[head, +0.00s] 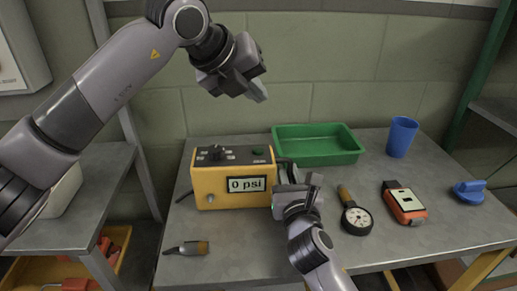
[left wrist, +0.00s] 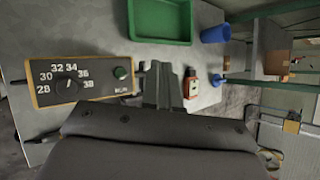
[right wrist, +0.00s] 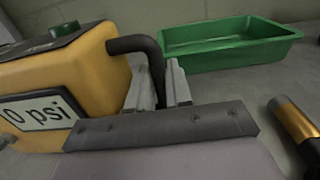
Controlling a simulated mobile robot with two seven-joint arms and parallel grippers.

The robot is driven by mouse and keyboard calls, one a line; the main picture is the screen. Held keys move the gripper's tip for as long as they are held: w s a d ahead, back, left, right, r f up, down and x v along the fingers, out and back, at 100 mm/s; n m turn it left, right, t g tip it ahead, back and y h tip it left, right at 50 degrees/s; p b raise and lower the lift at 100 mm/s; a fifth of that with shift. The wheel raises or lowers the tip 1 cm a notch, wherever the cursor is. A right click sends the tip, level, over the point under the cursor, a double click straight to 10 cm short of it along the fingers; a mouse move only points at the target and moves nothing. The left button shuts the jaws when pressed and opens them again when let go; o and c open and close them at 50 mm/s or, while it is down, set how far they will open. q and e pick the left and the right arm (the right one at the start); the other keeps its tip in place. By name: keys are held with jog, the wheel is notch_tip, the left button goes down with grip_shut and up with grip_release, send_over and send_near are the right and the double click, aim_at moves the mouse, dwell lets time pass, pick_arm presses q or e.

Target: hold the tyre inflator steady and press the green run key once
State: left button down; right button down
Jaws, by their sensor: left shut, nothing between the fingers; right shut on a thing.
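The tyre inflator (head: 223,188) is a yellow box upright on the bench, its front display reading "0 psi". Its dark top has a dial (left wrist: 68,86) marked 28 to 38 and the green run key (left wrist: 121,72), which also shows in the head view (head: 258,152). My right gripper (right wrist: 160,82) is shut on the black bent handle or hose (right wrist: 140,45) at the inflator's right side. My left gripper (head: 259,92) is shut and empty, in the air above the inflator and clear of the key.
A green tray (head: 318,158) stands behind and right of the inflator. A blue cup (head: 402,137), a round gauge (head: 356,219), an orange-red meter (head: 404,203) and a blue knob-like piece (head: 469,191) are to the right. A small tool (head: 187,248) lies in front.

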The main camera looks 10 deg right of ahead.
aim_at(255, 151)
pick_arm(q)
jog(key=shift+f, duration=4.4)
pick_arm(e)
jog(key=shift+r, duration=0.15)
pick_arm(q)
jog(key=shift+a, duration=0.1)
jog(key=shift+f, duration=0.4)
jog(key=shift+f, duration=0.45)
jog(key=shift+r, duration=0.85)
jog(key=shift+r, duration=2.5)
